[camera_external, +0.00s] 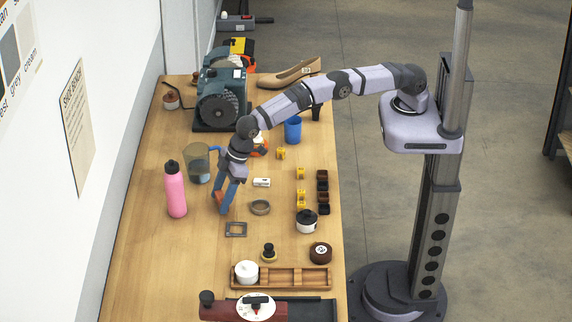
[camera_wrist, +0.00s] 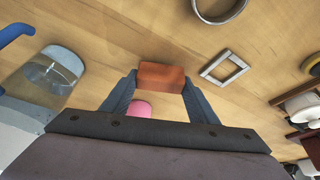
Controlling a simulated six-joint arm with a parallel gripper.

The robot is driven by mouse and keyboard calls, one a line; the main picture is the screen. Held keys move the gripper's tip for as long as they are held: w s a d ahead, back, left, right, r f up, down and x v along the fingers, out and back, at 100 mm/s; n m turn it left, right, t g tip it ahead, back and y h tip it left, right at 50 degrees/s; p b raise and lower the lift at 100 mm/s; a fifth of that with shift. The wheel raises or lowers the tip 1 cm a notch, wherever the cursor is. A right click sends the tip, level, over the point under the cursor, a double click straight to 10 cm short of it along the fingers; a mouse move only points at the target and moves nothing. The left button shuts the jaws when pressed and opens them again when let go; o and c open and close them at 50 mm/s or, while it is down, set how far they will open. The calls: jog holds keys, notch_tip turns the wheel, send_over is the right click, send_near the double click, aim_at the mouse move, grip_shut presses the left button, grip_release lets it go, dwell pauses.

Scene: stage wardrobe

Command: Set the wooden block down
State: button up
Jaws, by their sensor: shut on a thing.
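The wooden block (camera_wrist: 161,77) is reddish brown and sits between the two fingers of my gripper (camera_wrist: 158,90) in the wrist view. My gripper is shut on it. In the external view my gripper (camera_external: 224,202) points down over the middle left of the bench, with the reddish block (camera_external: 219,199) showing at the fingertips. The block is low over the wooden bench top (camera_external: 170,270). I cannot tell whether its underside touches the wood.
A pink bottle (camera_external: 175,190) and a clear jug (camera_external: 198,163) stand left of my gripper. A wooden tray (camera_external: 305,278) is nearer the front. The front left bench is bare.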

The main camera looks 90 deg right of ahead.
jog(key=shift+f, duration=0.5)
jog(key=shift+f, duration=0.2)
jog(key=o, duration=1.1)
jog(key=shift+r, duration=0.1)
jog(key=shift+s+r, duration=0.1)
jog(key=shift+r, duration=0.4)
jog(key=b+v, duration=0.3)
jog(key=v, duration=0.8)
jog(key=shift+s+r, duration=0.1)
jog(key=shift+s, duration=0.1)
jog(key=shift+d, duration=0.1)
